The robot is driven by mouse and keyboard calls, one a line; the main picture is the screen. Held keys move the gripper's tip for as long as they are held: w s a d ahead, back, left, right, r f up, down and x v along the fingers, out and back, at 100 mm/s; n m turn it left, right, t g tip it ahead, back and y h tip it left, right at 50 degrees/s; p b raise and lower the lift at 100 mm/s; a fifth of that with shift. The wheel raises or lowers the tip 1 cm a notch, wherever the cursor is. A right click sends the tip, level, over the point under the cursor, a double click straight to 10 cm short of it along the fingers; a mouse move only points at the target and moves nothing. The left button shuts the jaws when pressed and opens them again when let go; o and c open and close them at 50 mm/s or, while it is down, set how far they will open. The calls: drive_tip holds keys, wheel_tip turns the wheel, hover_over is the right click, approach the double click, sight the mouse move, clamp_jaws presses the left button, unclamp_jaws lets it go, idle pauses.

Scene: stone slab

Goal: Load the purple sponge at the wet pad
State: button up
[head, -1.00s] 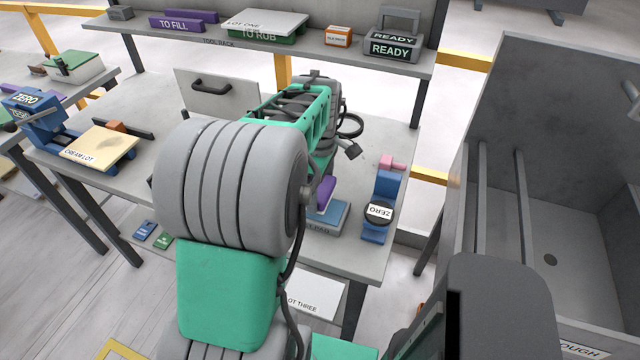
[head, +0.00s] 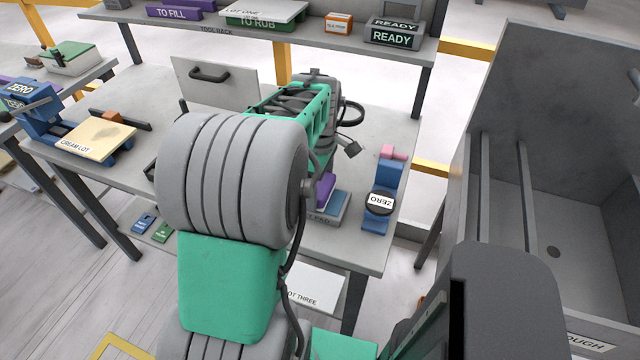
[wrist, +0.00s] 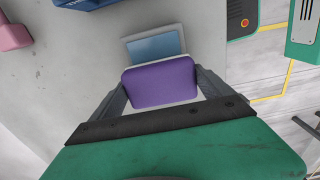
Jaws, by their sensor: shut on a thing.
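The purple sponge (wrist: 160,83) is held between the two fingers of my gripper (wrist: 163,88) in the wrist view. In the head view a bit of the sponge (head: 325,190) shows beside my arm, which hides the gripper itself. The wet pad, a blue pad in a grey tray (head: 331,212), lies on the bench. In the wrist view the blue pad (wrist: 155,46) shows just beyond the sponge, partly covered by it. I cannot tell whether the sponge touches the pad.
A cream board (head: 98,139) lies at the left of the bench. A grey trough (head: 570,215) stands at the right. A READY box (head: 391,38) sits on the rack.

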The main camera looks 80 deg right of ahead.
sight(320, 184)
drive_tip(key=shift+f, duration=0.6)
idle(1.1)
drive_tip(key=shift+r, duration=0.1)
wheel_tip(320, 184, up, 7)
drive_tip(key=p, duration=0.5)
